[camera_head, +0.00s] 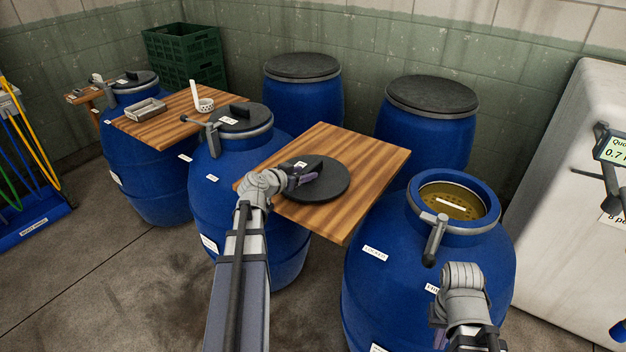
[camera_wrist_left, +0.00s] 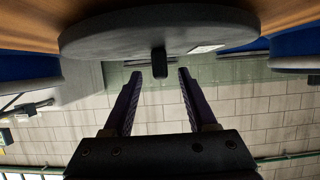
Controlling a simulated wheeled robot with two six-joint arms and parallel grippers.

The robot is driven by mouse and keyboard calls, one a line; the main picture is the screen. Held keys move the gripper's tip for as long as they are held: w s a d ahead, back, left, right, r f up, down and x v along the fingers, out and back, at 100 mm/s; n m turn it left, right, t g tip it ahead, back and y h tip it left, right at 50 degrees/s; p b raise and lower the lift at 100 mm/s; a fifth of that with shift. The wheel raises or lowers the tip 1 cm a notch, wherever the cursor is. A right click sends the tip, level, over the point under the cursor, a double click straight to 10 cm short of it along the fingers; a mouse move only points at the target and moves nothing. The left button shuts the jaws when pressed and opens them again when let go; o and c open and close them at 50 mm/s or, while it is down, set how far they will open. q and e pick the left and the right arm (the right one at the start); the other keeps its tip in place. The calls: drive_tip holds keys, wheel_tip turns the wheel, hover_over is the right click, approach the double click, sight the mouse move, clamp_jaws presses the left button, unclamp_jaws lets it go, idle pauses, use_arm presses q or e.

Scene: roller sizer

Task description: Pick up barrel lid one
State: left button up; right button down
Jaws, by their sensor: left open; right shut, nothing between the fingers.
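A round dark grey barrel lid (camera_head: 328,190) lies flat on the right wooden board. It has an upright handle block and a small white label too small to read. My left gripper (camera_head: 306,179) is open at the lid's handle side. In the left wrist view the lid (camera_wrist_left: 110,38) appears upside down, with its handle (camera_wrist_left: 159,62) centred in the gap just ahead of the spread fingertips (camera_wrist_left: 158,74). I cannot tell whether the fingers touch it. My right gripper (camera_head: 439,338) is low at the bottom right, mostly hidden by its wrist, in front of the open barrel.
The open blue barrel (camera_head: 375,285) has a grey clamp lever (camera_head: 435,240) at its rim. Another blue barrel (camera_head: 215,190) wears a similar lid (camera_head: 243,117). The wooden board (camera_head: 385,165) spans between barrels. Two closed barrels stand behind. A white cabinet (camera_head: 570,160) is at right.

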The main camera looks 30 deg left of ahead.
sight(312, 170)
use_arm(q)
drive_tip(key=shift+b+x, duration=0.95)
drive_tip(key=shift+x, duration=1.9)
drive_tip(key=shift+r, duration=0.1)
clamp_jaws()
